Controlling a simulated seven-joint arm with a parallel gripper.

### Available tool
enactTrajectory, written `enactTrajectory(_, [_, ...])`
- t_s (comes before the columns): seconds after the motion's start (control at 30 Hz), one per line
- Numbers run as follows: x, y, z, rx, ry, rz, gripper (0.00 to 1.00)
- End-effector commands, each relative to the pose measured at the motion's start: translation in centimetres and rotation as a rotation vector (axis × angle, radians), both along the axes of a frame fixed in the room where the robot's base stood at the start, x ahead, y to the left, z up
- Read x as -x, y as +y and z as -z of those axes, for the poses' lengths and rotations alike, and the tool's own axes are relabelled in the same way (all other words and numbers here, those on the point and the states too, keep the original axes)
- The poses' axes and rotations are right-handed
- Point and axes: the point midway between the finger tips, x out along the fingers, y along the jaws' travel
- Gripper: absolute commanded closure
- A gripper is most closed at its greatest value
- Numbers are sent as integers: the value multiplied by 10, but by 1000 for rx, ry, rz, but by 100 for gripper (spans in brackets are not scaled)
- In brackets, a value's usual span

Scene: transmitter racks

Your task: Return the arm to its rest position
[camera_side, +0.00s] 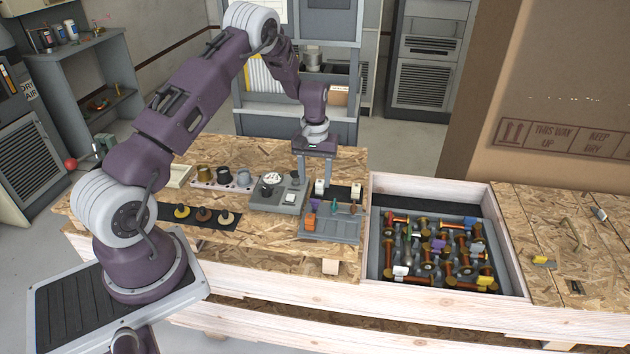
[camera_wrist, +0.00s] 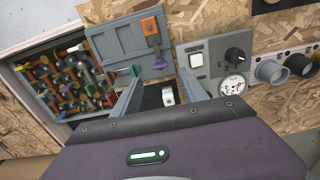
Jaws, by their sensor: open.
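My gripper (camera_side: 315,176) hangs from my arm over the wooden workbench, pointing down. Its two fingers are spread apart in the wrist view (camera_wrist: 157,84), and nothing shows gripped between them. In the wrist view, a small white piece (camera_wrist: 168,96) on a dark strip shows in the gap between the fingers. In the side view, the fingers are close to a white piece (camera_side: 319,187), and I cannot tell whether they touch it. A second white piece (camera_side: 356,191) stands to its right.
A grey tray (camera_side: 330,232) holds orange, purple and green parts. A grey panel box (camera_side: 276,197) with a gauge and knob stands left of the gripper. A wooden crate (camera_side: 512,240) of mixed parts is at right.

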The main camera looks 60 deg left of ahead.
Motion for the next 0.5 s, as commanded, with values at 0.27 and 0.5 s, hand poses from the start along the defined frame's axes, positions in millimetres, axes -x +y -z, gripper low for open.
enactTrajectory(0.27, [2,-47,-108,-9,-97,112,49])
enactTrajectory(0.5, [104,-156,-271,-48,-277,404,49])
